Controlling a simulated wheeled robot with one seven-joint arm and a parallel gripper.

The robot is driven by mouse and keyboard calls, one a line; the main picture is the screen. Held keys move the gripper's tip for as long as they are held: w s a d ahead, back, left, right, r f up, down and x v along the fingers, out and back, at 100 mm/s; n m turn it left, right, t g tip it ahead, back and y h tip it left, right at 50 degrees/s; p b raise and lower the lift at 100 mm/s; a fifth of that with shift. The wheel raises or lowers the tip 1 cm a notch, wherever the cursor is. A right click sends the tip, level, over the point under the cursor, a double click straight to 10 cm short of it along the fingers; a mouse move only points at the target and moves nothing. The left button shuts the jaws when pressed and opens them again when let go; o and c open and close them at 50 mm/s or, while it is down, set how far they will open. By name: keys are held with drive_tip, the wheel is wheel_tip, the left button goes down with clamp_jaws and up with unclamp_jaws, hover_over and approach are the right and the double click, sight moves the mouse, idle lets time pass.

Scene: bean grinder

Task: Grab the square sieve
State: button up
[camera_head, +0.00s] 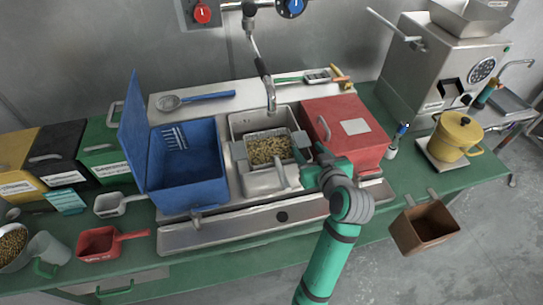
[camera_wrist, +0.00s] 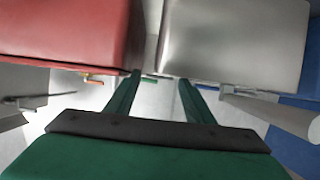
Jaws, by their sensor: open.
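The square sieve (camera_head: 267,150) sits in the sink between the blue box and the red box. It looks like a light mesh basket filled with yellowish beans. Grey blocks flank its left and right sides. My gripper (camera_head: 306,156) is just right of the sieve, beside the front of the red box, partly hidden by my wrist. In the wrist view my gripper (camera_wrist: 158,79) is open, with two dark green fingers apart and nothing seen between them. A smooth grey metal surface (camera_wrist: 232,42) lies beyond the right finger; I cannot tell whether it belongs to the sieve.
The red box (camera_head: 346,130) stands close right of my gripper and also fills the upper left of the wrist view (camera_wrist: 62,35). The open blue box (camera_head: 187,165) stands left of the sink. A tap (camera_head: 268,90) hangs over the sink's back. A brown container (camera_head: 425,228) is front right.

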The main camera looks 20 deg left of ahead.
sight(304, 145)
drive_tip(key=x, duration=0.4)
drive_tip(key=shift+a, duration=0.25)
drive_tip(key=shift+c, duration=0.2)
drive_tip(key=c, duration=1)
drive_tip(key=shift+r, duration=0.15)
